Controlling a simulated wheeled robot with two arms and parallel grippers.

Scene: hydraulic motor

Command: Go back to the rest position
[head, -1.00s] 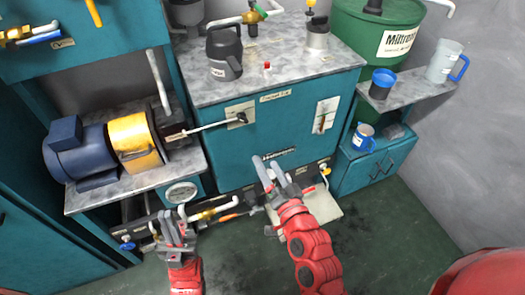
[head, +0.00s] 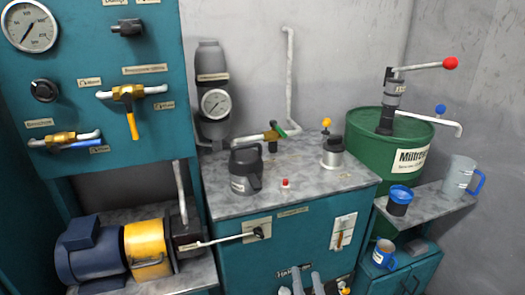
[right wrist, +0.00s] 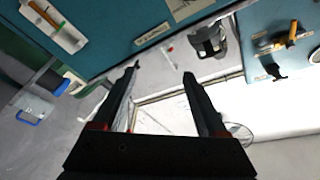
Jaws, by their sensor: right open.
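The rest of that arm is below the picture. In the right wrist view, the two dark fingers of my right gripper (right wrist: 161,72) stand apart with nothing between them. My left gripper is not in view.
On the cabinet top stand a dark jug (head: 246,172) and a metal filler cap (head: 333,153). A blue and yellow motor (head: 93,252) sits left. A green drum (head: 372,150) and a shelf with a blue-lidded cup (head: 399,200) and clear jug (head: 459,177) stand right.

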